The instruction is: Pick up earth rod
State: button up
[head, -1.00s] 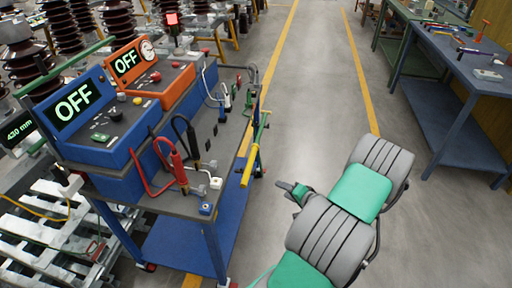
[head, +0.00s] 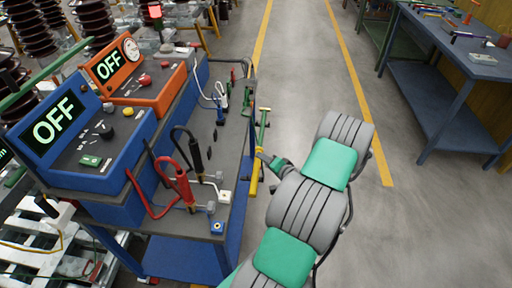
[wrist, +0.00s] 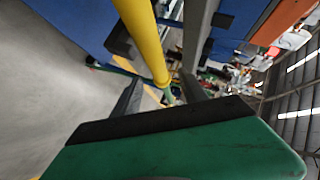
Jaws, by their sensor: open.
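The earth rod, a yellow and green pole (head: 255,176), hangs upright along the right side of the blue cart.
The blue cart (head: 185,262) carries a blue unit (head: 60,120) and an orange unit (head: 125,70), both reading OFF. Red and black leads (head: 180,185) stand on its top near the rod. A blue workbench (head: 465,70) is at the right; the floor between is clear.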

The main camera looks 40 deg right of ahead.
aim_at(260, 146)
jog(key=p+x, duration=0.1)
jog(key=x, duration=0.3)
jog(key=shift+w+d+f, duration=0.1)
jog(key=shift+w+f, duration=0.1)
jog(key=shift+w, duration=0.1)
grip_shut()
dwell(1.1)
